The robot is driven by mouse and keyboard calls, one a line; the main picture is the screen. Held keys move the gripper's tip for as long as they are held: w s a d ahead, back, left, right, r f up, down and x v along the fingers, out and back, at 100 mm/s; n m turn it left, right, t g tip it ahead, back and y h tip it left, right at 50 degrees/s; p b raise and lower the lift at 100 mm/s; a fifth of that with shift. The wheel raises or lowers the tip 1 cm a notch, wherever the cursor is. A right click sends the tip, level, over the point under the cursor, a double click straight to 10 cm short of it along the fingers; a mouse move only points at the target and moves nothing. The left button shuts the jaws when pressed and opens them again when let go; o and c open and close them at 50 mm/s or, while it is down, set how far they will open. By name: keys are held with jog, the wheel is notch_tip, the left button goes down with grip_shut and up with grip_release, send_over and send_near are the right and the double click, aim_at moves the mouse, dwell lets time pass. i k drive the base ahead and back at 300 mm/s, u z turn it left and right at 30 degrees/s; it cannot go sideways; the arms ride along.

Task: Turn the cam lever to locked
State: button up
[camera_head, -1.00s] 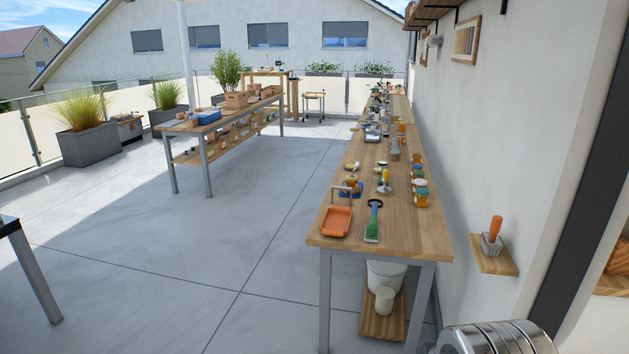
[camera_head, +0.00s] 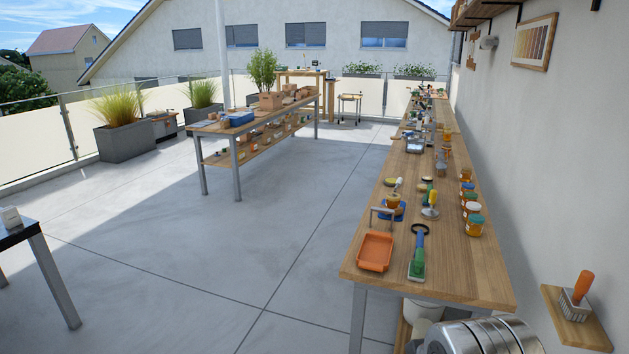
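I cannot make out a cam lever clearly in the head view. On the near end of the long wooden bench (camera_head: 450,265) stands a small amber and blue item (camera_head: 391,209) with a pale bent handle beside it; whether this is the honey gate I cannot tell. A tool with a green body and a dark ring end (camera_head: 417,255) lies to its right, and an orange tray (camera_head: 375,252) lies in front. My gripper is not in view.
Several amber jars (camera_head: 474,225) line the bench's wall side. A brush with an orange handle (camera_head: 577,290) stands on a small wall shelf (camera_head: 588,332). Another wooden table (camera_head: 258,125) stands further left. Open grey floor (camera_head: 240,235) lies left of the bench.

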aim_at(400, 180)
jog(key=u, duration=0.2)
jog(key=i, duration=0.8)
jog(key=u, duration=0.6)
jog(key=i, duration=1.85)
jog(key=z, duration=0.3)
jog(key=i, duration=0.7)
jog(key=z, duration=0.9)
jog(key=i, duration=0.7)
jog(key=z, duration=0.6)
jog(key=i, duration=1.85)
jog(key=z, duration=0.2)
